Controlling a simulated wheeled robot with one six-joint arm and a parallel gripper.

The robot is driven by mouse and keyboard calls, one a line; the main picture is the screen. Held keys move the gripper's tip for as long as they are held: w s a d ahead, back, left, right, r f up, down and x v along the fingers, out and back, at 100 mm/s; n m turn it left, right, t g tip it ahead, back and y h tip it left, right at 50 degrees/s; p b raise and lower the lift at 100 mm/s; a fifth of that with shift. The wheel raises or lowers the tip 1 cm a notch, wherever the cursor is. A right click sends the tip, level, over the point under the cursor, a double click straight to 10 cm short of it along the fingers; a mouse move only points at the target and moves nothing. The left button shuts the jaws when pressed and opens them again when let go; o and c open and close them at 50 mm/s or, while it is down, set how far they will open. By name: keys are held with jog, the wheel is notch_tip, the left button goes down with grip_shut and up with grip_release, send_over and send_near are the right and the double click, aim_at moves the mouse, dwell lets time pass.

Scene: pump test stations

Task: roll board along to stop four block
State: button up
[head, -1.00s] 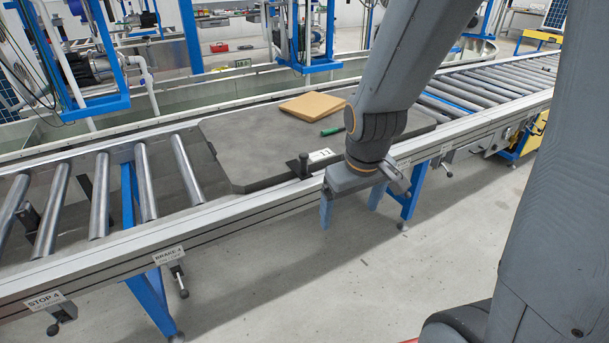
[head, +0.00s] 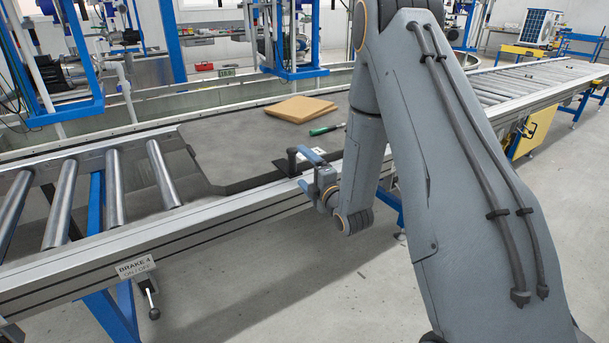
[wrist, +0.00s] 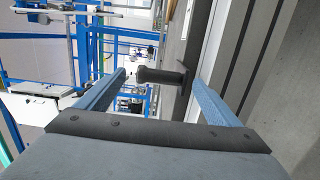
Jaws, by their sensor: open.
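The board (head: 235,150) is a dark grey flat plate lying on the roller conveyor. A black upright handle (head: 292,160) stands at its near edge, beside a white label. My gripper (head: 308,171) is at this handle, with its blue fingers pointing toward it. In the wrist view the handle (wrist: 158,76) shows between the two open fingers, with gaps on both sides. I cannot tell how deep it sits between them. Stop four is not in view now.
A tan flat piece (head: 300,108) and a green-handled tool (head: 326,130) lie on the board. Bare rollers (head: 115,185) are free to its left. The brake 4 lever (head: 150,300) hangs under the near rail (head: 200,235).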

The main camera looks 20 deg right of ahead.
aim_at(294, 158)
jog(key=shift+x, duration=3.85)
